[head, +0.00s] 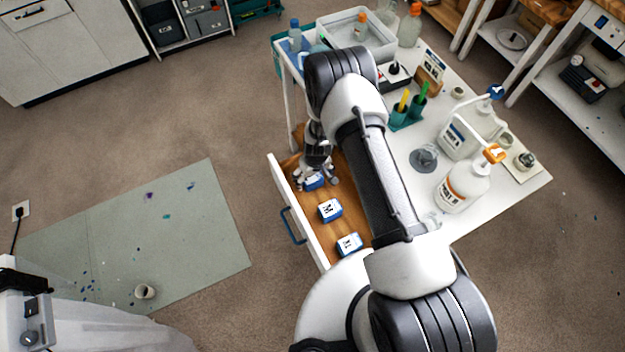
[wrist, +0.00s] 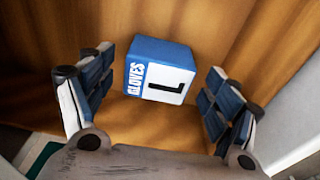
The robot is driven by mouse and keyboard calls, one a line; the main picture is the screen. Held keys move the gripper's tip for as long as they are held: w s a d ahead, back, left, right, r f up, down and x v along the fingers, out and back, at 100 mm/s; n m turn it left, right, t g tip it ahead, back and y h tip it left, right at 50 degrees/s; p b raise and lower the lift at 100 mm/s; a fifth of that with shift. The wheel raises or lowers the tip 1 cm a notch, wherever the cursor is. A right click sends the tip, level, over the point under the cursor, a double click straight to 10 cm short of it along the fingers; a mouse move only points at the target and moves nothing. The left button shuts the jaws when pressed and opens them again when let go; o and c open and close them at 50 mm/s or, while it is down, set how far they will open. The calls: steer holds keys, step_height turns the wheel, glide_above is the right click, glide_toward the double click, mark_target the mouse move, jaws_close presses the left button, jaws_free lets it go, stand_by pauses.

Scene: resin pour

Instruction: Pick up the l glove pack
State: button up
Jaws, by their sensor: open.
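The L glove pack (wrist: 158,70) is a small blue and white box marked "GLOVES" and "L" in the wrist view. It lies on the wooden floor of an open drawer (head: 357,190). In the head view the pack (head: 314,183) is partly hidden under my gripper (head: 317,181). My gripper (wrist: 155,110) is open and points down into the drawer. In the wrist view its two fingers stand left and right of the pack, with a gap on each side. I cannot tell the exact height between the fingertips and the pack.
Two more glove packs, one marked M (head: 330,210) and another (head: 349,244), lie nearer in the same drawer. The drawer's white front (head: 290,205) has a blue handle (head: 292,226). The cart top (head: 510,195) holds bottles, a tub and cups.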

mark_target(312, 179)
steer(key=f, duration=0.3)
steer(key=shift+w+f+b, duration=0.1)
steer(key=shift+w+b, duration=0.2)
steer(key=shift+c, duration=0.2)
steer(key=c, duration=1)
